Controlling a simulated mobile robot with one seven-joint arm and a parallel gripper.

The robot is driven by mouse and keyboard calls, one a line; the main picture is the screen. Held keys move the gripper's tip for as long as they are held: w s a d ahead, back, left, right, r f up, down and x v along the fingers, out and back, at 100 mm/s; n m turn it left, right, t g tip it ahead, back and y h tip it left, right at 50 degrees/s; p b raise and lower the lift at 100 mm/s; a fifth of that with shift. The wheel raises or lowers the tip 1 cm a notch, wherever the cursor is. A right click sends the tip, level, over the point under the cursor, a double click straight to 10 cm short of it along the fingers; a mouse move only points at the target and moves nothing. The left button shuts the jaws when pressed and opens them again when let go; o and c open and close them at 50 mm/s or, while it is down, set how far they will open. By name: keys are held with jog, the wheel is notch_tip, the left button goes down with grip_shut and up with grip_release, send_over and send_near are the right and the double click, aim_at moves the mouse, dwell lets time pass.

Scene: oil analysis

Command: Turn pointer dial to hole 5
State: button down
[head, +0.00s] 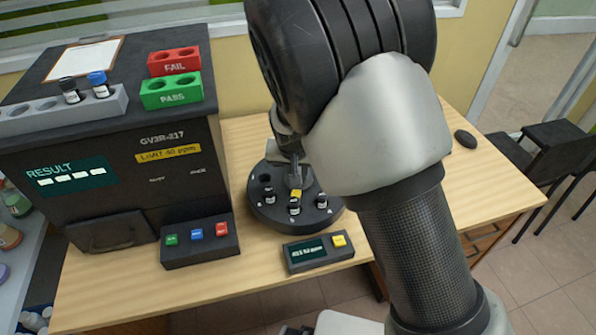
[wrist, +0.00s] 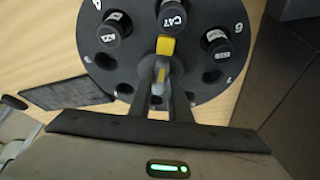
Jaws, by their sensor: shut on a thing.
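The round black carousel (head: 262,212) stands on the wooden table, with numbered holes around its rim. It also shows in the wrist view (wrist: 122,62). My gripper (wrist: 161,78) is shut on the pointer dial (wrist: 166,47) at its centre; the yellow tip also shows in the head view (head: 296,194). The tip points at the middle black-capped vial (wrist: 173,16), which stands between a vial (wrist: 113,28) near a mark like 4 and a vial (wrist: 217,42) near a mark like 6. The middle hole's own number is hidden. Several other holes are empty.
A small display box with a yellow button (head: 318,252) stands just in front of the carousel. A button box (head: 200,241) and the large black analyzer (head: 120,165) stand to the left.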

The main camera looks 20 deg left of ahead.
jog(key=c, duration=1.6)
grip_release()
jog(key=shift+c, duration=0.2)
jog(key=p+v, duration=0.2)
jog(key=v, duration=1.5)
jog(key=shift+s+p, duration=0.15)
jog(key=shift+p, duration=0.2)
jog(key=shift+d+r, duration=0.1)
jog(key=shift+r, duration=0.05)
jog(key=s+d+r+m+y+p, duration=0.1)
jog(key=s+d+r+p, duration=0.15)
jog(key=d+r, duration=0.65)
jog(key=s+d+r+p, duration=0.2)
jog(key=d+r+p, duration=0.2)
jog(key=d+r, duration=0.45)
jog(key=s+d+r+t+h+p, duration=0.1)
jog(key=s+d+r+p, duration=0.3)
jog(key=s+d, duration=0.7)
jog(key=shift+s+d+r+m+h, duration=0.2)
jog(key=shift+d+r+m+h, duration=0.15)
jog(key=shift+d+r, duration=0.2)
